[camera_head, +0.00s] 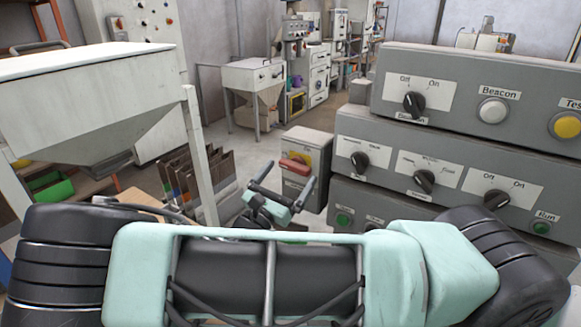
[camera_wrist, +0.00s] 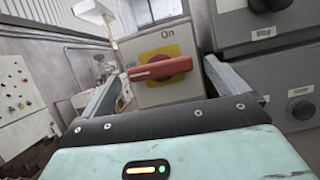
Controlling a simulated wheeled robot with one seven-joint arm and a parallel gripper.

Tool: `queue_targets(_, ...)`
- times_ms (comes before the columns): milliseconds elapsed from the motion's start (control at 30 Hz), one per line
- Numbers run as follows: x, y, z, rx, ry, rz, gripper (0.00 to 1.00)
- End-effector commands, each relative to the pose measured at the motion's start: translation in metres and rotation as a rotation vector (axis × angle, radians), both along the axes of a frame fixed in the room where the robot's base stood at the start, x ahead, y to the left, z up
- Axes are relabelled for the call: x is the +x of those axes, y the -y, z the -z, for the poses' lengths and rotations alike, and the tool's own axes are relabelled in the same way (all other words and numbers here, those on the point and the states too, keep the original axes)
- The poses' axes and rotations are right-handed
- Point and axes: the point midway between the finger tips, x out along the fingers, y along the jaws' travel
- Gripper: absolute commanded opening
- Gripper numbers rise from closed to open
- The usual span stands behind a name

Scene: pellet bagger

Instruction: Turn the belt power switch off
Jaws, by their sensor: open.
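A red rotary handle (camera_head: 295,164) sits on a yellow plate on a grey box (camera_head: 312,144). In the wrist view the red handle (camera_wrist: 160,69) lies nearly level, with a pale line at its left end. "On" is printed above the yellow plate (camera_wrist: 168,51); a label left of it is partly hidden. I cannot tell for sure that this is the belt power switch. My gripper (camera_head: 287,178) is open and empty in front of the box. In the wrist view its fingers (camera_wrist: 162,73) stand wide on either side of the handle, with no visible contact.
A stacked grey control panel (camera_head: 365,127) with black knobs and buttons stands close on the right. A white hopper (camera_head: 85,95) and several upright flat sheets (camera_head: 200,180) are on the left. Open floor (camera_head: 250,148) lies behind, with machines farther back.

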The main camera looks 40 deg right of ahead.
Motion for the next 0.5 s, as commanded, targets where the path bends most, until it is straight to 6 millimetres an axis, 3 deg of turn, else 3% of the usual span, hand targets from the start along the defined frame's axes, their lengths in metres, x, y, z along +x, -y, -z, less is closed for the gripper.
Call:
queue_targets(200,0.0043,0.0137,-0.0063,0.0,-0.001,0.0,0.98)
queue_targets(467,0.0048,0.0147,-0.0061,0.001,0.0,0.0,0.98)
queue_targets(500,0.0048,0.0147,-0.0061,0.001,0.0,0.0,0.93)
